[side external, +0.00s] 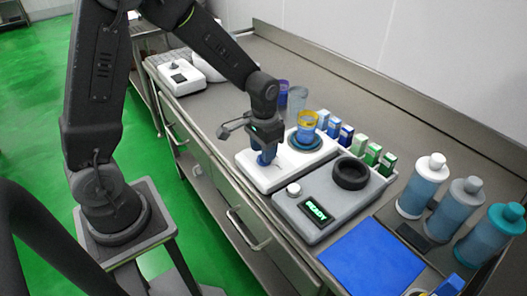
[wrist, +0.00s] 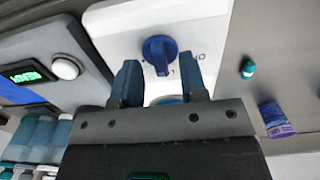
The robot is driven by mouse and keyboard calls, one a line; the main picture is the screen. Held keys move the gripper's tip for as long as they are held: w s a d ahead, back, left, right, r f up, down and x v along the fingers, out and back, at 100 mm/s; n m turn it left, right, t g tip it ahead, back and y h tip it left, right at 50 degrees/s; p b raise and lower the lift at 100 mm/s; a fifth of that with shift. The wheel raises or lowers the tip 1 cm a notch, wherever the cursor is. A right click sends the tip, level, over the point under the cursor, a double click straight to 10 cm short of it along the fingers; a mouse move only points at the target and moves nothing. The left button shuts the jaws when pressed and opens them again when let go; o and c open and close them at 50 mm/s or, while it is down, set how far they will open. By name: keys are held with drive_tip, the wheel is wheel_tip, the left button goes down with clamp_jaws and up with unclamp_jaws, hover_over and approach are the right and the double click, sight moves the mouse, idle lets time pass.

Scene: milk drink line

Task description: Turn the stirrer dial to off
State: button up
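The stirrer is a white box (side external: 258,176) on the steel counter. It also fills the upper middle of the wrist view (wrist: 115,25). Its blue dial (wrist: 160,55) shows there, with a raised grip bar and printed marks around it. In the side view my gripper (side external: 264,156) points down over the stirrer's front and hides the dial. A yellow-rimmed blue cup (side external: 308,121) stands on the stirrer's round plate.
A grey machine (side external: 318,228) with a green "READY" display and a black ring (side external: 350,173) stands beside the stirrer. Several small cartons (side external: 346,135) line up behind. Bottles (side external: 423,185) and a blue mat (side external: 371,262) are at the right. Counter left of the stirrer is fairly clear.

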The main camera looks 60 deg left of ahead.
drive_tip(key=shift+f, duration=0.65)
clamp_jaws()
